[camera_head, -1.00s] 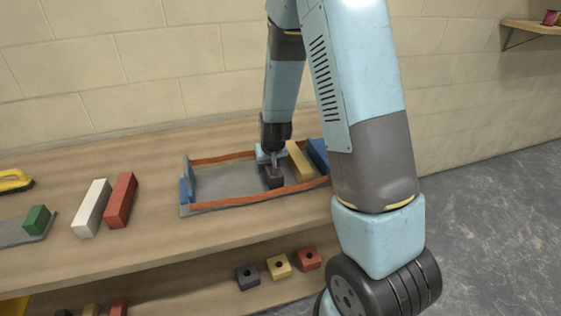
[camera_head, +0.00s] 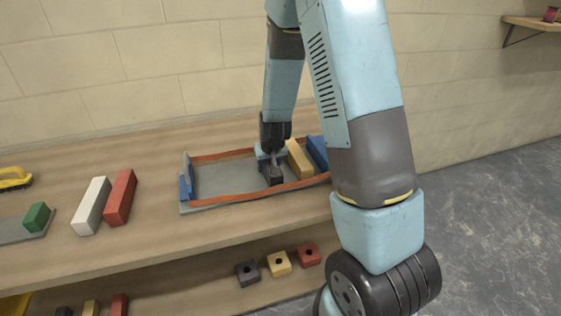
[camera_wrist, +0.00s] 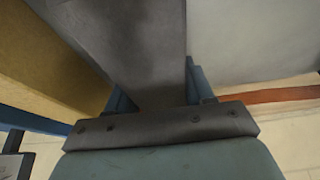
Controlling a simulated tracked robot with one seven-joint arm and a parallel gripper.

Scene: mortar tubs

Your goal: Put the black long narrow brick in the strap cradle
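The strap cradle (camera_head: 225,178) lies on the workbench, with a grey base, orange side straps and blue ends. My gripper (camera_head: 272,160) is over its right part, pointing down. It is shut on the black long narrow brick (camera_head: 273,177), which is inside the cradle, left of a yellow brick (camera_head: 300,160). In the wrist view the black brick (camera_wrist: 130,40) runs between the two fingers (camera_wrist: 158,95), with the yellow brick (camera_wrist: 45,55) close on its left. My gripper hides part of the black brick in the head view, and I cannot tell whether it rests on the base.
A white brick (camera_head: 91,206) and a red brick (camera_head: 120,197) lie left of the cradle, with a green block (camera_head: 37,216) beyond. Several holed blocks, including a yellow one (camera_head: 279,264), sit on the lower shelf. The cradle's left part is empty.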

